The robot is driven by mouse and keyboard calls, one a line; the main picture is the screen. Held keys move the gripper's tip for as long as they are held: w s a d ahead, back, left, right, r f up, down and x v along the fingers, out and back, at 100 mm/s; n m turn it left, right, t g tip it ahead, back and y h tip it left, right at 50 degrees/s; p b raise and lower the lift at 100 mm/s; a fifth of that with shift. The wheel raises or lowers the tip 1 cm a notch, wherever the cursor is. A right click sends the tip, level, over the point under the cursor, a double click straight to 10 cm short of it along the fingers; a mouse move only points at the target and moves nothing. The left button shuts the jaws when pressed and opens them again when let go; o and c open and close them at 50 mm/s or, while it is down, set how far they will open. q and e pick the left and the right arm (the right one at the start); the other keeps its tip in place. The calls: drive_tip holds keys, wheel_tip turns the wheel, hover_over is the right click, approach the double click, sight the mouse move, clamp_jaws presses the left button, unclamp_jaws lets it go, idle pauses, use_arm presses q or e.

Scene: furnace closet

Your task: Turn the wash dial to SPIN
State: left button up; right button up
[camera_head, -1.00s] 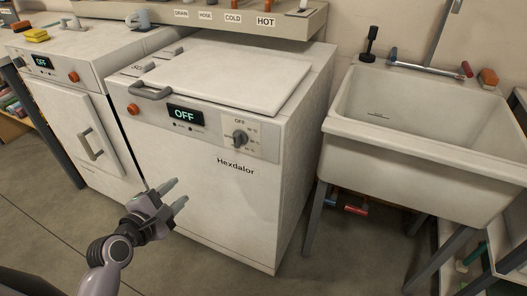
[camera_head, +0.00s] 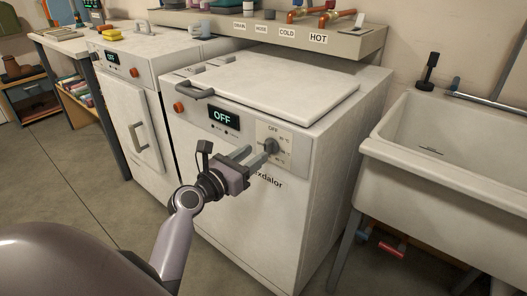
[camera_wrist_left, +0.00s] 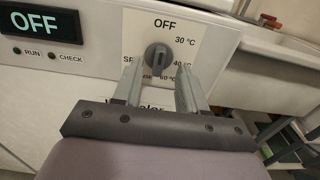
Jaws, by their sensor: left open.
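The wash dial (camera_head: 271,147) is a dark grey round knob on a pale panel at the right of the Hexdalor washer's (camera_head: 250,215) front. In the left wrist view the dial (camera_wrist_left: 159,58) has OFF printed above it and temperature marks to its right. A label at its left is partly hidden by a finger. The washer's display (camera_head: 224,117) reads OFF. My left gripper (camera_head: 258,153) is open, its fingers pointing at the dial. In the left wrist view its fingertips (camera_wrist_left: 159,68) lie either side of the dial's lower part; contact cannot be told. My right gripper is not in view.
The washer's lid (camera_head: 270,85) is closed, with a grey handle at its front left. An orange-red button (camera_head: 179,108) is left of the display. A second white machine (camera_head: 135,100) stands at left, a utility sink (camera_head: 450,150) at right. A labelled shelf (camera_head: 275,35) runs behind.

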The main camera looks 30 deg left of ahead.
sight(265, 147)
use_arm(q)
drive_tip(key=shift+w+d, duration=0.15)
drive_tip(key=shift+w, duration=1.85)
clamp_jaws()
